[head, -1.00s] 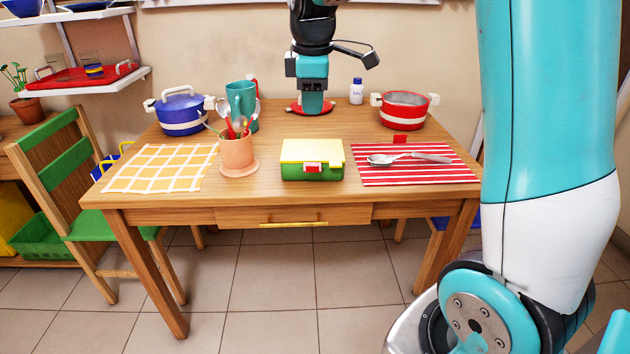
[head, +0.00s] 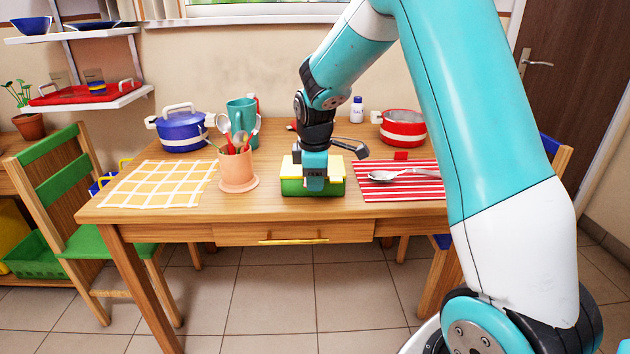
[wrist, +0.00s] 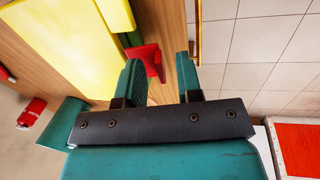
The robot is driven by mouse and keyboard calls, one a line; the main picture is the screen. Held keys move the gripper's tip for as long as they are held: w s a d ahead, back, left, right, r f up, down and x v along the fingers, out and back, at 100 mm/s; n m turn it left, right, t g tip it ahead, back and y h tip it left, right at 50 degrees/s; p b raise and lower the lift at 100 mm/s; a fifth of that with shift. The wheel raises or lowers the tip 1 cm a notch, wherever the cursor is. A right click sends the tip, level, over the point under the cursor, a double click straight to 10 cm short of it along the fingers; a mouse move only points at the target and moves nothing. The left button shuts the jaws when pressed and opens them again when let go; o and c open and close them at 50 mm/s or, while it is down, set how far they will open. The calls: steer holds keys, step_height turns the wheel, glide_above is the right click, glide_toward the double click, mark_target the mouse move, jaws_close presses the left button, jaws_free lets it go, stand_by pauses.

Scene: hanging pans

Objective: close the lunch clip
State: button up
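The lunch box is green (head: 330,188) with a yellow lid (head: 336,166) lying flat on it, and stands near the table's front edge. The lid also shows in the wrist view (wrist: 60,50). The red clip (wrist: 149,58) is at the box's front edge in the wrist view and appears to stick out from it; its exact angle is hard to tell. My gripper (head: 314,188) is in front of the box and hides the clip in the head view. In the wrist view my gripper (wrist: 160,62) is open, with the clip between and just beyond its fingertips, nearer the left finger.
On the table (head: 240,206), a cup of utensils (head: 237,170) stands left of the box. A striped mat (head: 408,190) with a spoon (head: 390,176) lies to the right. A blue pot (head: 182,131) and a red pot (head: 403,129) stand behind. The floor in front is free.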

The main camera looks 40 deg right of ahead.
steer(key=shift+f, duration=0.25)
jaws_close()
